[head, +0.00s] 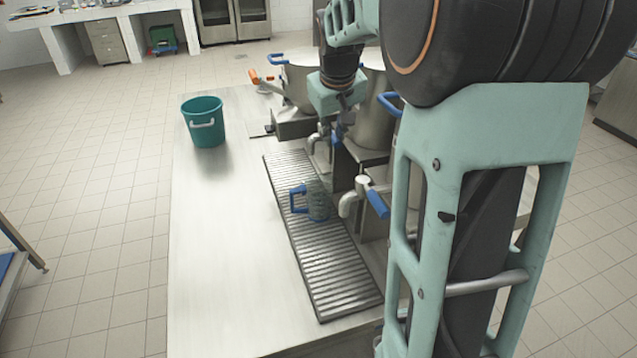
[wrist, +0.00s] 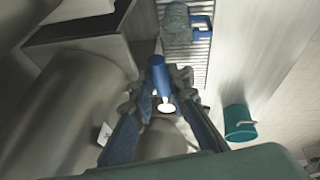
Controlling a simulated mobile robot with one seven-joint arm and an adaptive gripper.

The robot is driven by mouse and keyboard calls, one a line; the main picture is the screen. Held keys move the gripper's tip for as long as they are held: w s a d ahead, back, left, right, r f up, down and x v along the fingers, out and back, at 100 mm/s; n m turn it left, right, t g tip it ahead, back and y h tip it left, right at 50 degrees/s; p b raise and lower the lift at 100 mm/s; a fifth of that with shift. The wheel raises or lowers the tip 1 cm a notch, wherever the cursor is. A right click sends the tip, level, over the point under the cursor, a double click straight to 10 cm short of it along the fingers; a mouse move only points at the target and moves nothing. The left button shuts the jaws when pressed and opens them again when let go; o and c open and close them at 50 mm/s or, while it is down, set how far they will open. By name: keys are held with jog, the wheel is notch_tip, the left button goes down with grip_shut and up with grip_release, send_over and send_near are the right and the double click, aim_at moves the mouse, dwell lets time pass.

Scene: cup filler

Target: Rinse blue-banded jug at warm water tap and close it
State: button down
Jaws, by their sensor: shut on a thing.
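The clear jug with a blue handle (head: 317,206) stands upright on the ribbed drain tray, just left of the near tap's spout. It also shows at the top of the wrist view (wrist: 174,22). The near tap (head: 352,196) has a blue lever (head: 378,203). The far tap (head: 314,141) is farther back along the tray. My gripper (head: 338,128) is at the far tap, shut on its blue handle (wrist: 158,72); in the head view my gripper partly hides this handle. I cannot tell whether water runs or which tap is warm.
A teal bucket (head: 204,122) stands at the back left of the steel table (head: 215,265). Large metal pots (head: 298,84) with blue handles stand behind the taps. The drain tray (head: 335,285) is clear in front of the jug. The table's left side is free.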

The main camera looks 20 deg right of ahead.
jog(key=c, duration=1.8)
grip_release()
jog(key=shift+d, duration=0.55)
jog(key=shift+a, duration=0.15)
jog(key=shift+s+r, duration=0.1)
jog(key=shift+r, duration=0.1)
jog(key=v, duration=1.1)
jog(key=shift+s+r, duration=0.2)
jog(key=shift+r, duration=0.05)
